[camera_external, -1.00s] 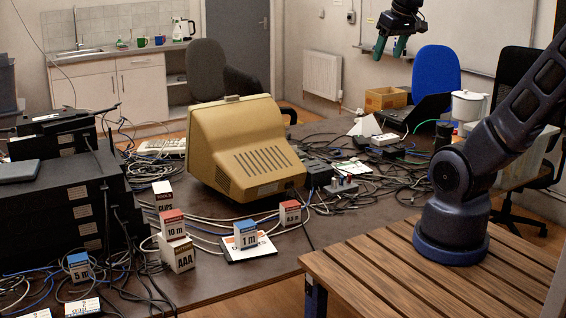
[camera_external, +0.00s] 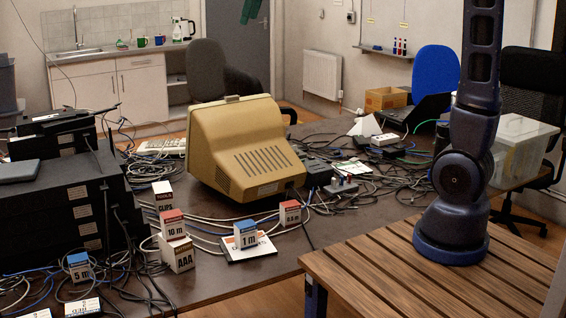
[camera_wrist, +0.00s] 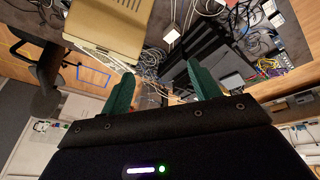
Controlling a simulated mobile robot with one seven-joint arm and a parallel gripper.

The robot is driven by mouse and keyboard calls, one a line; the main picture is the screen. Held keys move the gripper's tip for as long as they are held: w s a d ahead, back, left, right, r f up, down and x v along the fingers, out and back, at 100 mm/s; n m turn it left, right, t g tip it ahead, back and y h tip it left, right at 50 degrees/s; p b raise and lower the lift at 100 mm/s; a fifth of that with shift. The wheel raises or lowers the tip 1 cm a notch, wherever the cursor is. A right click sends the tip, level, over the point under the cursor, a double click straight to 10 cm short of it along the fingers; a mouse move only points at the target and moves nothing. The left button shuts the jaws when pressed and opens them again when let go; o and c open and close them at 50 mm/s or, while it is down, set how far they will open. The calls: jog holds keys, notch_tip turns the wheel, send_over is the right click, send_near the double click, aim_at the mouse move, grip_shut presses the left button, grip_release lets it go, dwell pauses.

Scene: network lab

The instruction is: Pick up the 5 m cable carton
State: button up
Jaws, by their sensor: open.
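The 5 m cable carton (camera_external: 80,267) is a small white box with a blue top. It stands upright at the left front of the dark table, among loose cables beside the black rack units. I cannot make it out in the wrist view. My gripper shows only as a green fingertip (camera_external: 250,10) at the top edge of the external view, high above and far from the carton. In the wrist view its two green fingers (camera_wrist: 162,88) are spread wide with nothing between them.
Similar cartons stand to the right: 10 m (camera_external: 172,225) on top of AAA (camera_external: 178,255), 1 m (camera_external: 246,235) and a smaller red-topped one (camera_external: 290,213). A beige monitor (camera_external: 240,150) fills the table's middle. Black rack units (camera_external: 60,215) stand left of it. Cables cover much of the table.

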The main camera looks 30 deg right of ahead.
jog(key=w+a+f+n+g+y, duration=0.1)
jog(key=w+a+n, duration=0.2)
jog(key=a, duration=1.3)
jog(key=n+g+y, duration=0.2)
jog(key=n+g, duration=0.1)
jog(key=n, duration=0.3)
send_over(77, 258)
jog(key=d, duration=0.4)
notch_tip(77, 258, down, 49)
jog(key=x, duration=0.4)
jog(key=shift+s+a+f, duration=0.1)
jog(key=shift+a+f, duration=0.05)
jog(key=shift+f, duration=0.15)
jog(key=shift+x, duration=2.8)
jog(key=shift+w+a+r, duration=0.1)
jog(key=shift+w+a, duration=0.1)
jog(key=shift+w, duration=0.05)
jog(key=c, duration=1.1)
jog(key=shift+c, duration=0.2)
jog(key=shift+r, duration=0.15)
